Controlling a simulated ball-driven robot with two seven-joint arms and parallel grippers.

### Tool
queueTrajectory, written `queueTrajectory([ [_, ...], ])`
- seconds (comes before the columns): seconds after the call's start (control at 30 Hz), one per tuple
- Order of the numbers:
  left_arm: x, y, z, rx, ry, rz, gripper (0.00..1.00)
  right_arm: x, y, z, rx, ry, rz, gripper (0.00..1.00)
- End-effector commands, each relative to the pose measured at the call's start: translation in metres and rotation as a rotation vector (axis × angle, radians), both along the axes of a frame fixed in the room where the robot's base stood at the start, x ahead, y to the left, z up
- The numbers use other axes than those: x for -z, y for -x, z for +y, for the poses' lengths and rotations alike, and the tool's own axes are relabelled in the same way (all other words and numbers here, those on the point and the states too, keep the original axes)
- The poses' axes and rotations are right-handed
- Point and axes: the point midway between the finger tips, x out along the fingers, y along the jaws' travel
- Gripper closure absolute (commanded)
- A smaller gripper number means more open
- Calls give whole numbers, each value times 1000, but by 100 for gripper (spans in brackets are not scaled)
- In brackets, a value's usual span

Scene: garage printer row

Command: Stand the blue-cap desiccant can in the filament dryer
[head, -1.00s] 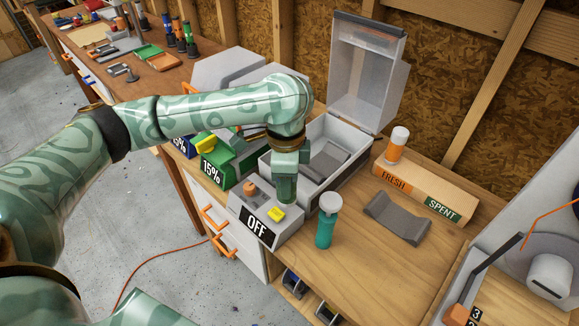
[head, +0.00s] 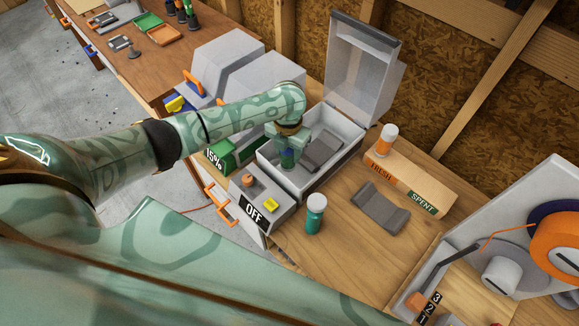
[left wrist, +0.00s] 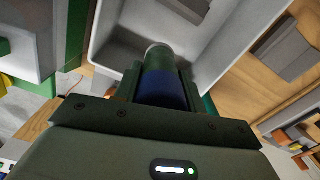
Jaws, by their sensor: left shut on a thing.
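The filament dryer (head: 352,143) is a grey box with its clear-windowed lid raised and an OFF label on its front. My left gripper (head: 288,157) points down inside the dryer's open bin, near its left end. It is shut on the blue-cap desiccant can (head: 287,160), of which only a small blue part shows there. In the left wrist view the can (left wrist: 164,80) shows blue and dark green between the fingers, with the pale dryer wall (left wrist: 107,35) around it. I cannot tell whether the can touches the bin floor. My right gripper is not in view.
A teal can with a white cap (head: 315,215) stands beside the dryer's front. A grey curved tray (head: 380,207) lies on the bench. Other closed dryers stand left; a spool machine is right.

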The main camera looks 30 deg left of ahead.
Motion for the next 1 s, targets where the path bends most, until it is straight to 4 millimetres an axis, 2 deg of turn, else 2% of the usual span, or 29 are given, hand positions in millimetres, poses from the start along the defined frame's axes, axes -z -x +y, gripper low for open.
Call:
queueTrajectory([
  [0.03, 15, 0, 0, -3, 0, 3, 86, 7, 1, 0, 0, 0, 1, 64],
  [0.1, 27, 0, 0, -2, 0, 2, 86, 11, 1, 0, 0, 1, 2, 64],
  [0.23, 40, 0, 0, -3, 0, 1, 86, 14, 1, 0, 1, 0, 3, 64],
  [0.4, 67, 0, 0, -3, 0, 1, 86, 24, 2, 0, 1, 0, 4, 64],
  [0.87, 76, -1, 0, -2, 0, -1, 86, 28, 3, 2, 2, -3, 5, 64],
  [0.9, 76, 0, 0, -2, 0, -1, 51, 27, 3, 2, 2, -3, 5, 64],
  [0.97, 75, 0, 0, -2, 0, -1, 38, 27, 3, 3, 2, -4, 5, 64],
  [1.0, 75, 0, 0, -2, 0, -1, 38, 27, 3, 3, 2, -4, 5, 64],
])
